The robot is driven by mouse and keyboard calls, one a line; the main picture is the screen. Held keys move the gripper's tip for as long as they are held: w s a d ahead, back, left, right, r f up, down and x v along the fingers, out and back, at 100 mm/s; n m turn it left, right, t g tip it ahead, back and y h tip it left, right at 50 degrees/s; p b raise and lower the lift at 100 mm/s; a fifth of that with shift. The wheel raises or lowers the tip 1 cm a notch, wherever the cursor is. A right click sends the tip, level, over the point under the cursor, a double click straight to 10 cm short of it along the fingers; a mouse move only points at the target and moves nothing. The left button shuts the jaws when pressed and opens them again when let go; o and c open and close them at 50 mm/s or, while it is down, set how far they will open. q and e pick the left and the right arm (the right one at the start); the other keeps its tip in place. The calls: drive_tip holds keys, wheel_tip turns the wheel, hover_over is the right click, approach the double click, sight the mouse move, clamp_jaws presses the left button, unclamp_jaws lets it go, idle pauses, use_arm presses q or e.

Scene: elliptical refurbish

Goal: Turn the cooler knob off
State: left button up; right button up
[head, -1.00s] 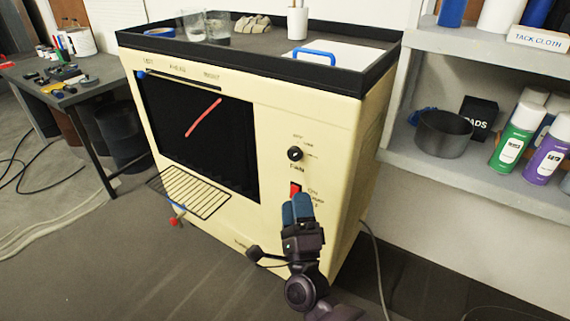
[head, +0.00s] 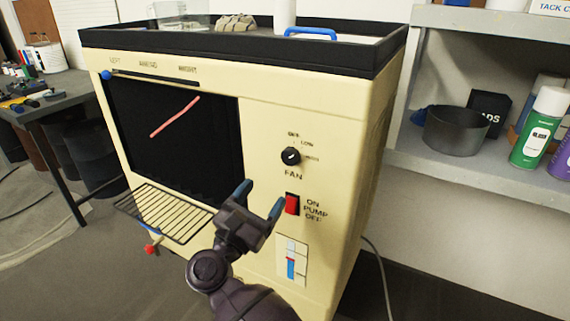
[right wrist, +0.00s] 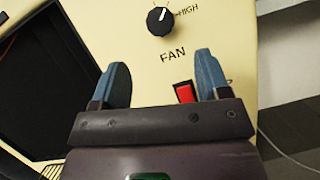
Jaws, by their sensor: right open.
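The cooler (head: 345,120) is a cream box with a black panel. Its black fan knob (head: 291,156), with a white pointer mark, sits on the front face above the word FAN. In the right wrist view the knob (right wrist: 160,21) is at the top, its mark pointing up and right toward HIGH. My right gripper (head: 259,199) is open and empty, below and left of the knob and apart from it. In the right wrist view its blue fingers (right wrist: 163,85) are spread below the FAN label. My left gripper is not in view.
A red pump switch (head: 292,204) is just right of my right gripper, with a blue level gauge (head: 291,262) below. A wire rack (head: 163,213) juts out at left. A grey shelf (head: 430,158) with a pot and cans stands at right.

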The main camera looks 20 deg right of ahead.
sight(288, 159)
drive_tip(key=x, duration=0.9)
drive_tip(key=shift+w+d+r, duration=0.15)
drive_tip(key=shift+w+d, duration=0.05)
drive_tip(key=shift+d, duration=0.05)
drive_tip(key=c, duration=0.9)
